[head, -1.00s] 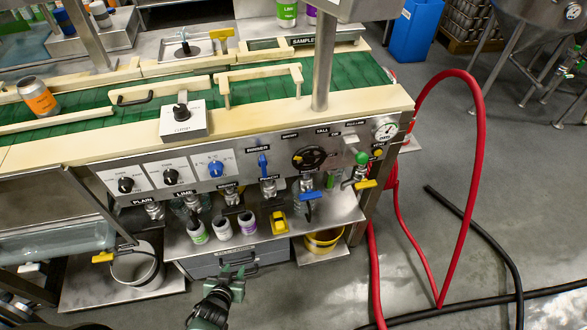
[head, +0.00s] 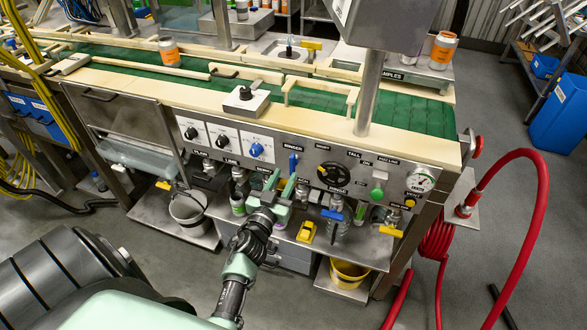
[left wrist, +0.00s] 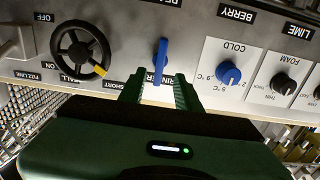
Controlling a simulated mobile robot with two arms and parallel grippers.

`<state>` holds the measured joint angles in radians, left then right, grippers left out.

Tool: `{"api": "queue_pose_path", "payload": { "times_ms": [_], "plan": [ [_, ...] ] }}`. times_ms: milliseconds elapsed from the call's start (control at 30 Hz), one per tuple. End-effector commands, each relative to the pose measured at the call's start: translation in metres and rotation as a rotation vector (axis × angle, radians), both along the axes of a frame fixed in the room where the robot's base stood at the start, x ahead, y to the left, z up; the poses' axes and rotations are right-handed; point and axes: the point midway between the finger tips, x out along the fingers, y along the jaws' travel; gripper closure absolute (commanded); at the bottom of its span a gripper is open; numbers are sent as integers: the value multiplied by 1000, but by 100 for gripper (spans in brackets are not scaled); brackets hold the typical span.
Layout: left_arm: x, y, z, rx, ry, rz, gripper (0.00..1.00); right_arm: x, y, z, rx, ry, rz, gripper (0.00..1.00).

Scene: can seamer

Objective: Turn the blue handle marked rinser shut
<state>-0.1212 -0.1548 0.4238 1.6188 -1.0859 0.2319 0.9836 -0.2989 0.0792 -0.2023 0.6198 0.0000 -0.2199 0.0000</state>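The blue rinser handle (head: 293,162) stands upright on the steel front panel, below its "rinser" label. In the left wrist view, which is upside down, the blue handle (left wrist: 160,60) runs up and down the picture. My left gripper (head: 294,182) is just below and in front of it in the head view. In the left wrist view my left gripper (left wrist: 161,84) is open, one green finger on each side of the handle's near end, with gaps on both sides. I cannot tell whether the fingertips reach past it in depth. My right gripper is not in view.
A black wheel (head: 334,174) is right of the handle, and a blue knob (head: 256,150) left of it. Below are a blue-handled valve (head: 331,214), a yellow toy-like block (head: 306,232) and a shelf. A red hose (head: 527,240) hangs at right. The conveyor (head: 320,98) runs behind.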

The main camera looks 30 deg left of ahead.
Motion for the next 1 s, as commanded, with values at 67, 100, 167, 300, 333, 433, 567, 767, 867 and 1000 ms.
{"api": "queue_pose_path", "payload": {
  "times_ms": [67, 100, 167, 300, 333, 433, 567, 767, 867, 1000],
  "plan": [
    [15, 4, 1, 0, -2, 1, 67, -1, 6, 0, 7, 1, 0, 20],
    [21, 5, 1, 0, -2, 1, 67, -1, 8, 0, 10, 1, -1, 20],
    [30, 7, 1, 0, -1, 0, 67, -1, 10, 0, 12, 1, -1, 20],
    [45, 10, 0, 0, 0, 0, 67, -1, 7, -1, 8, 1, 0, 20],
    [47, 11, -1, 0, 1, 0, 67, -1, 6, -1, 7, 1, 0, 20],
    [51, 12, 0, 0, 1, 1, 67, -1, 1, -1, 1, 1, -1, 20],
    [51, 12, 0, 1, 1, 1, 67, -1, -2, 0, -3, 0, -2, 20],
    [51, 12, -1, 0, 1, 0, 92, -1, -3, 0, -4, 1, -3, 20],
    [51, 12, -1, 0, 1, 0, 100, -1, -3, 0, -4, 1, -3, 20],
    [51, 12, -1, 1, 2, 0, 100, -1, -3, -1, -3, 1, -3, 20]
  ]
}}
